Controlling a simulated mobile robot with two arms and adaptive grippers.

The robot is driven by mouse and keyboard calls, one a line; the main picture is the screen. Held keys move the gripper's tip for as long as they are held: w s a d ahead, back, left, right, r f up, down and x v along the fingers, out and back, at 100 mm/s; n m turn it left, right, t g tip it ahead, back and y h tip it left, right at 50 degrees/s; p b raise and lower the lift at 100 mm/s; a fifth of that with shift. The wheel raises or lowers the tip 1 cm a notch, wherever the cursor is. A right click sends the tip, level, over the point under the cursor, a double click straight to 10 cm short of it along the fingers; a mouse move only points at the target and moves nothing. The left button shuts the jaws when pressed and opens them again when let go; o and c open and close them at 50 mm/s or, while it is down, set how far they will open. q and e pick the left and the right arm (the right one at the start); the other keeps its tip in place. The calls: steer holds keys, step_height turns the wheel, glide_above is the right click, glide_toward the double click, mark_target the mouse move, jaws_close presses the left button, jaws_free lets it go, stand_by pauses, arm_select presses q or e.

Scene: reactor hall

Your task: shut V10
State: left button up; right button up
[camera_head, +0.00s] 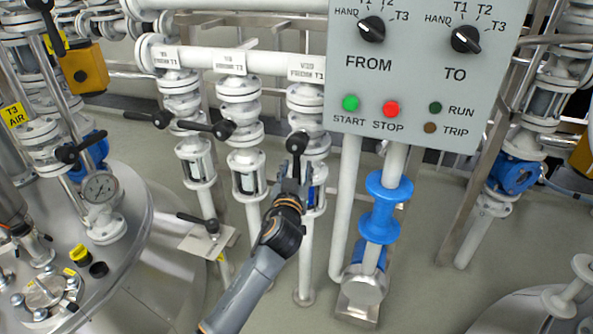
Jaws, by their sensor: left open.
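The valve V10 is the rightmost of three white valve columns, under a label reading V10 FROM T1 (306,69). Its black lever (296,144) has its hub in front of the white pipe and points down along it, unlike the neighbouring levers, which point left. My left gripper (292,176) comes up from below and is open at the lower part of this lever. The fingers overlap the lever's lower end, so I cannot tell whether they touch it. My right gripper is not in view.
Two neighbouring valves with black levers (205,127) (148,117) stand close on the left. A grey control panel (420,75) hangs at upper right, above a blue-flanged pipe (382,205). Bare floor (430,260) shows at lower right.

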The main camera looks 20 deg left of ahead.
arm_select(q)
jaws_close()
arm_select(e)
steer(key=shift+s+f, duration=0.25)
